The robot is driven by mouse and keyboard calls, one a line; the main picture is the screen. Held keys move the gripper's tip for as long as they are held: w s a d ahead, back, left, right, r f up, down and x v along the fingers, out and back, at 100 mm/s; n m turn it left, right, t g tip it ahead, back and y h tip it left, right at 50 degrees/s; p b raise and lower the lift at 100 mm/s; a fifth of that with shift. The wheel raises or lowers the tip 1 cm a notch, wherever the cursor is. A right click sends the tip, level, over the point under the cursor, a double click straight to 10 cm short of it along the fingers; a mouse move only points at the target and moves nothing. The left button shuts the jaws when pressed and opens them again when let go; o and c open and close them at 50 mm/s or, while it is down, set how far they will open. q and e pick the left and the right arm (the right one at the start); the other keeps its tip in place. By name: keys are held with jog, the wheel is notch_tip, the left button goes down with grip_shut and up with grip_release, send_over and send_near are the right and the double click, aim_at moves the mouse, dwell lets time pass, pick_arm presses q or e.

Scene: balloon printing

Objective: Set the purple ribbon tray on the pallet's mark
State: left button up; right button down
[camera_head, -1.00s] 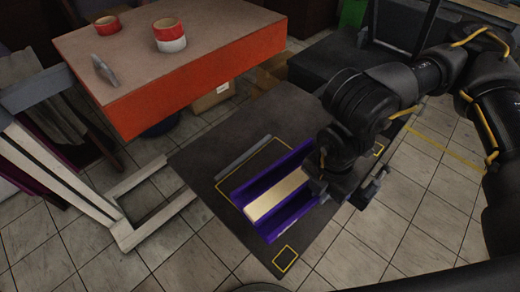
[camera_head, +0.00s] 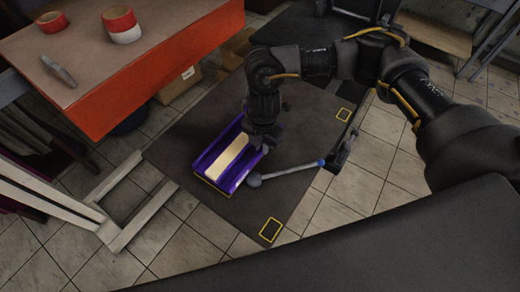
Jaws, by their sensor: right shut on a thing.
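The purple ribbon tray (camera_head: 207,160), a long trough with a pale cream strip (camera_head: 227,157) along its middle, is over the dark pallet (camera_head: 190,126). My right gripper (camera_head: 262,147) is at the tray's right end, shut on it; its fingertips are partly hidden. A yellow outlined mark (camera_head: 209,187) shows as a thin line along the tray's lower left edge. The tray covers most of this mark. I cannot tell whether the tray rests on the pallet or hangs just above it. My left gripper is not in view.
A grey rod (camera_head: 290,169) with a blue tip lies right of the tray. Small yellow squares (camera_head: 271,229) mark the pallet's corners. An orange-edged table (camera_head: 150,85) with tape rolls (camera_head: 122,25) stands upper left. A pale frame (camera_head: 125,225) stands left.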

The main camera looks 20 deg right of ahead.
jog(key=shift+w+a+f, duration=0.2)
jog(key=shift+w+f, duration=0.4)
jog(key=shift+f, duration=0.2)
notch_tip(320, 180, down, 2)
jog(key=shift+f, duration=0.35)
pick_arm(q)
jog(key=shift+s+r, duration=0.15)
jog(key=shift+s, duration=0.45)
pick_arm(e)
jog(key=shift+f, duration=0.1)
jog(key=c, duration=1.5)
grip_release()
